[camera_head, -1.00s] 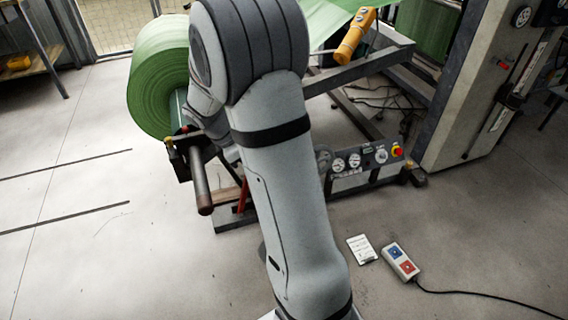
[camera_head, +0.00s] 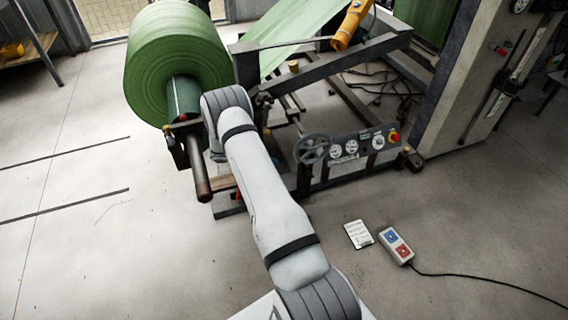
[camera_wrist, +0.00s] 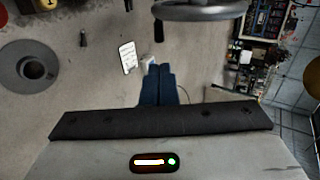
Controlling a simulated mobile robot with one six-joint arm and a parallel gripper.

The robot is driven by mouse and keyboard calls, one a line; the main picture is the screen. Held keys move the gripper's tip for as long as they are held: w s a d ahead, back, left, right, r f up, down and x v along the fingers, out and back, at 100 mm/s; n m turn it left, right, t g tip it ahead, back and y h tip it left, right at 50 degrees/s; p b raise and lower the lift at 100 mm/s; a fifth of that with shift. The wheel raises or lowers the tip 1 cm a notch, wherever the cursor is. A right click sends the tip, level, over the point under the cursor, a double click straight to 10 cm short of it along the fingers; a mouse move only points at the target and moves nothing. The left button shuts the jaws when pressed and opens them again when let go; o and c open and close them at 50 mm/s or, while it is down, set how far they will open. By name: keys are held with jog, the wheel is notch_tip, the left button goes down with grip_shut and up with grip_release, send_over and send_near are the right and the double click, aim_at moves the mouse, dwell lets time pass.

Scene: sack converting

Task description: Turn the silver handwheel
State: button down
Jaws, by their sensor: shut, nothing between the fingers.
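The silver handwheel (camera_head: 312,149) is a spoked grey wheel on the left end of the gauge panel at the front of the machine frame. In the wrist view a grey wheel rim (camera_wrist: 202,14), which looks like the handwheel, is cut off by the top edge. My gripper (camera_wrist: 160,68) shows there as two dark blue fingers, pressed together and empty. The fingers are below the rim in the picture and appear apart from it. In the head view my arm passes left of the handwheel, and my gripper cannot be made out.
A green roll (camera_head: 180,62) on a shaft stands behind my arm, with a bar end (camera_head: 201,188) jutting forward. The panel (camera_head: 350,152) carries gauges and a red button. A card (camera_head: 358,234) and a corded control box (camera_head: 396,245) lie on the floor. Floor at left is open.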

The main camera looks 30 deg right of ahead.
aim_at(302, 167)
jog(key=b+x, duration=0.3)
jog(key=x, duration=1)
